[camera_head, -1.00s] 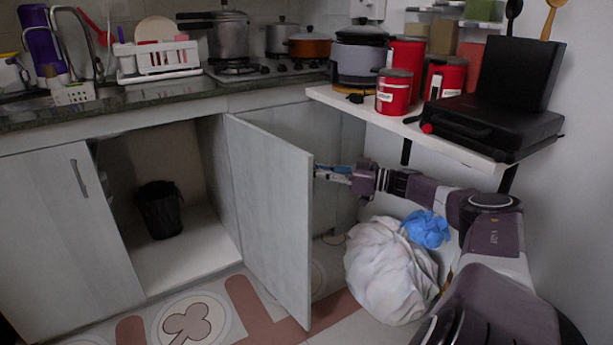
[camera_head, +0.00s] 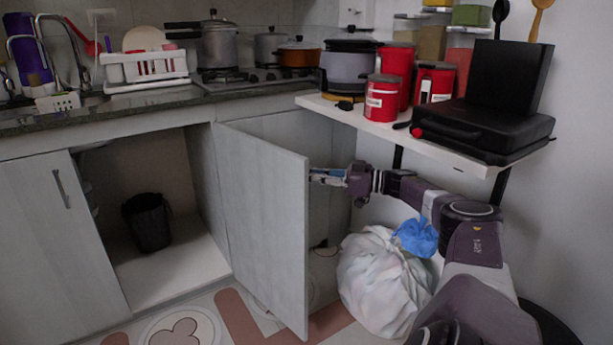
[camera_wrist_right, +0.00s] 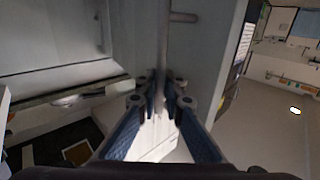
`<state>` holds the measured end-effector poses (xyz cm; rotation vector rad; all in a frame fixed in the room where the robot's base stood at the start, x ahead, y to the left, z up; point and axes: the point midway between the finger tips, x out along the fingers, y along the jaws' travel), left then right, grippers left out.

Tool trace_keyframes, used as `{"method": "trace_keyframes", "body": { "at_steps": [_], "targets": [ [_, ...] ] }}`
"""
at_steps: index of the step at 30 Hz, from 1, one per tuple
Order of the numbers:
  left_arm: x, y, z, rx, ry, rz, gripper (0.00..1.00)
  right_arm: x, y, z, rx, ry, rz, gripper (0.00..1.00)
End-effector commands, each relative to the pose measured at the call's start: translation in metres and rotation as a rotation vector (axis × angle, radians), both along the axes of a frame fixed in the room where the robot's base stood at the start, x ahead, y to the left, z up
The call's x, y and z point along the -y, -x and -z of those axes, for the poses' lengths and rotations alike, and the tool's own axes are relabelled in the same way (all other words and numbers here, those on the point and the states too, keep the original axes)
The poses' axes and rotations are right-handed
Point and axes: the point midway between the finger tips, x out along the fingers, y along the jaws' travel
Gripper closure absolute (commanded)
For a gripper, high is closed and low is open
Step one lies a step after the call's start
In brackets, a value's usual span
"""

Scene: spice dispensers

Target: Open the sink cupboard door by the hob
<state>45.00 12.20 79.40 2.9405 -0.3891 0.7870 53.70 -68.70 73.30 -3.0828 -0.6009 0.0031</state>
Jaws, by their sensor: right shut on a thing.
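The pale grey sink cupboard door (camera_head: 265,220) by the hob (camera_head: 255,75) stands wide open, swung out from the divider at the right of the cupboard opening. My right gripper (camera_head: 314,174) reaches its free edge from the right. In the right wrist view the fingers (camera_wrist_right: 166,82) straddle the door edge, one on each face, and are shut on it. A bar handle (camera_wrist_right: 183,17) shows on the door's outer face, apart from the fingers. In the head view that face is hidden. My left gripper is not in view.
The open cupboard holds a black bin (camera_head: 147,222). The left door (camera_head: 50,240) is shut. A white bag (camera_head: 380,280) with a blue bag (camera_head: 416,237) lies on the floor below my right arm. A white shelf (camera_head: 440,148) with red canisters and a black appliance overhangs the arm.

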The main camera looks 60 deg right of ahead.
Motion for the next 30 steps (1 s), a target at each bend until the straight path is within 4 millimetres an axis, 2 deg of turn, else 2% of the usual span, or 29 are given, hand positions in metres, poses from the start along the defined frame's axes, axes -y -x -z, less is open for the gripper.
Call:
{"method": "trace_keyframes", "body": {
  "at_steps": [6,7,11,22,30],
  "targets": [
    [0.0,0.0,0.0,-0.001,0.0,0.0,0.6,0.0,0.0,0.0,-0.001,0.0,0.0,1.0],
    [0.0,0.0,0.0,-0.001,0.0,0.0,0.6,0.0,0.0,0.0,-0.001,0.0,0.0,0.89],
    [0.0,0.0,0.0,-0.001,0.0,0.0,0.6,0.0,0.0,0.0,-0.001,0.0,0.0,0.75],
    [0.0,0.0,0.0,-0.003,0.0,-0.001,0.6,0.001,0.002,0.0,-0.001,0.001,0.0,0.75],
    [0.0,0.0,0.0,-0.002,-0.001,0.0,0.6,0.01,0.024,0.001,-0.006,0.002,0.001,0.75]
  ]
}}
